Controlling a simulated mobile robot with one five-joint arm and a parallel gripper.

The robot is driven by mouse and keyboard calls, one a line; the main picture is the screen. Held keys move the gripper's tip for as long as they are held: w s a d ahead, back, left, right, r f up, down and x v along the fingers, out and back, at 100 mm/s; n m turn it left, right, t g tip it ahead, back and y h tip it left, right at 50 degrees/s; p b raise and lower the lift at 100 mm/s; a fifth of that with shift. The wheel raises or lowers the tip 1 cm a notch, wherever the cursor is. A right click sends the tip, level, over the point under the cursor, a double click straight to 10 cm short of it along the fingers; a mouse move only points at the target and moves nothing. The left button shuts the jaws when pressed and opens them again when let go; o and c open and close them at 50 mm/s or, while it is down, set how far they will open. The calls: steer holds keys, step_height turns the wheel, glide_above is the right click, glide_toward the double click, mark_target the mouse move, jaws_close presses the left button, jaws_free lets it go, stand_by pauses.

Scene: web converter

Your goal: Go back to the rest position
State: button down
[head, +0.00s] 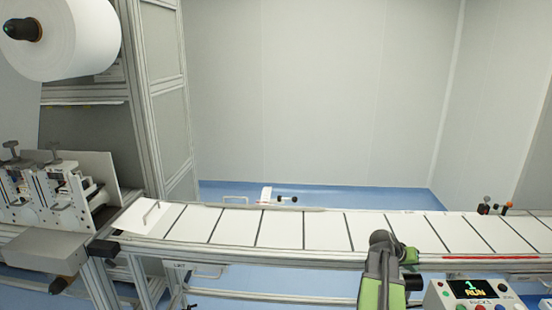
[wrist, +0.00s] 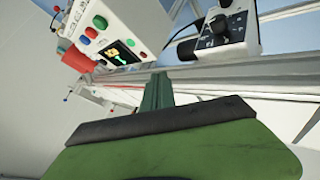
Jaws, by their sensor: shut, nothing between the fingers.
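My gripper (wrist: 157,92) shows in the wrist view as a green shape with a dark edge, with a narrow green part reaching up from it. It is shut, with nothing held. In the head view my green and grey arm (head: 380,272) rises at the lower right, in front of the conveyor's near rail. The gripper's fingers cannot be made out clearly there.
A conveyor (head: 285,230) with white panels and dark dividers runs across the head view. A large white roll (head: 75,40) and a machine (head: 45,190) stand left. A box with black knobs (wrist: 222,32) is at the wrist view's top right. Blue floor lies behind the conveyor.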

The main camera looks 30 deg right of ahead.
steer(key=w+a+f+n+t+y, duration=0.1)
steer(key=w+a+n, duration=0.1)
steer(key=w+a, duration=0.65)
steer(key=w+a+f+n+t+y, duration=0.15)
steer(key=w+a, duration=0.45)
steer(key=a, duration=0.6)
steer(key=w+a+f+n+t+y, duration=0.1)
steer(key=w+a+n+t, duration=0.1)
steer(key=w+a, duration=0.7)
steer(key=s+a+f+n+y, duration=0.2)
steer(key=a+n+y, duration=0.1)
steer(key=a, duration=2)
steer(key=s+a+f+n+g+y, duration=0.1)
steer(key=s+a+n+g+y, duration=0.1)
steer(key=s+a, duration=0.4)
steer(key=shift+s+a+f+g+y, duration=0.2)
steer(key=shift+s+a+g+y, duration=0.15)
steer(key=shift+a+g, duration=0.55)
steer(key=shift+a+t, duration=0.1)
steer(key=shift+t, duration=0.15)
